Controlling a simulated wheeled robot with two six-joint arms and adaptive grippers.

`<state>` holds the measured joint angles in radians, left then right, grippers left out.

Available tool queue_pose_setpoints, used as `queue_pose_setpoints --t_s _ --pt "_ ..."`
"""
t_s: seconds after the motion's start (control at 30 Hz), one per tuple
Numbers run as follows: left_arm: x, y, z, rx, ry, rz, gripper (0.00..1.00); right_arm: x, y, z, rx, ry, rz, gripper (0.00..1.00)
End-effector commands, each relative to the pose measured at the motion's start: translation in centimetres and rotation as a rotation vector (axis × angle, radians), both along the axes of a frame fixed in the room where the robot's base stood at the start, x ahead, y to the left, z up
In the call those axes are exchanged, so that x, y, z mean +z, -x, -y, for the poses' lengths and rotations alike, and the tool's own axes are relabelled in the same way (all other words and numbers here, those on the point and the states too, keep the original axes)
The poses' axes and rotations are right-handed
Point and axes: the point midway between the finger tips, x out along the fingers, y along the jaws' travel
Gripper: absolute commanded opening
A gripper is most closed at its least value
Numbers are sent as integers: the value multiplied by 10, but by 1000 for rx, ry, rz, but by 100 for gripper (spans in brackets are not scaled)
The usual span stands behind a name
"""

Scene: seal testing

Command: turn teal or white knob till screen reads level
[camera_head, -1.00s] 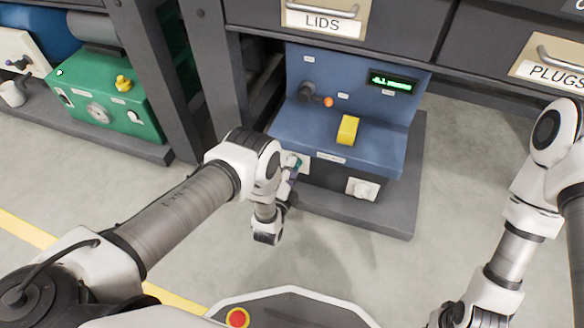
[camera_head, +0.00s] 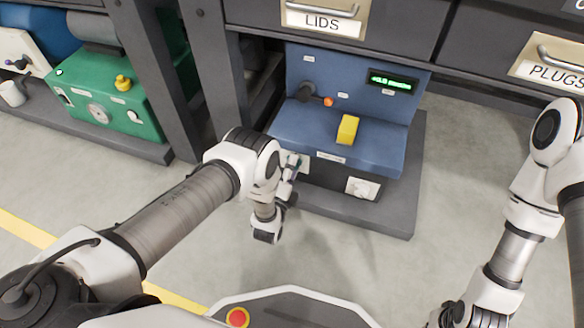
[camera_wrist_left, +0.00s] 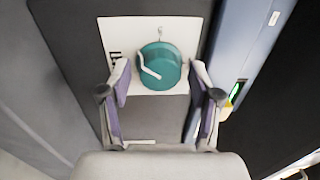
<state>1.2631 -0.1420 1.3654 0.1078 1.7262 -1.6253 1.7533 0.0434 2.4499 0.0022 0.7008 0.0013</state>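The blue test machine (camera_head: 330,148) has a small lit screen (camera_head: 392,82) with green text, too small to read surely. The teal knob (camera_wrist_left: 160,66), with a white pointer line, sits on a white plate low on the machine's front. In the head view my left gripper (camera_head: 291,168) mostly hides it. In the left wrist view my left gripper (camera_wrist_left: 160,68) has its fingers apart on either side of the knob, with a small gap showing on each side. The white knob (camera_head: 362,187) is to the right, clear of both arms. My right arm is at the right; its gripper's fingers are not visible.
An orange-tipped lever (camera_head: 327,101) and a yellow block-like part (camera_head: 348,129) are on the blue machine. Drawers labelled LIDS (camera_head: 322,20) and PLUGS (camera_head: 550,70) overhang it. A green machine (camera_head: 108,103) stands left. The floor in front is open.

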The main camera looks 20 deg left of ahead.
Motion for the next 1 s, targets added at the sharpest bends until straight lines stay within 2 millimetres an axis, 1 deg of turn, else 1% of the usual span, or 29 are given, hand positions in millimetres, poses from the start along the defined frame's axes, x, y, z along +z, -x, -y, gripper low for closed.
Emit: queue_pose_setpoints --t_s 0.23,0.3,0.37,0.6,0.7,0.8,1.0 --pt "-1 1 0 0 0 -2 68 0 0 0 0 0 0 0" --pt "-1 4 0 1 0 -3 68 0 0 0 0 0 0 0" --pt "-2 11 0 0 0 -4 68 0 0 0 0 0 0 0" --pt "-5 57 -1 -1 -1 -6 68 0 0 0 0 0 0 0" --pt "-5 71 -1 -1 0 -3 68 0 0 0 0 0 0 0" --pt "-5 75 -2 -1 0 -2 68 0 0 0 0 0 0 0" --pt "-5 75 -2 -1 0 -2 68 0 0 0 0 0 0 0"
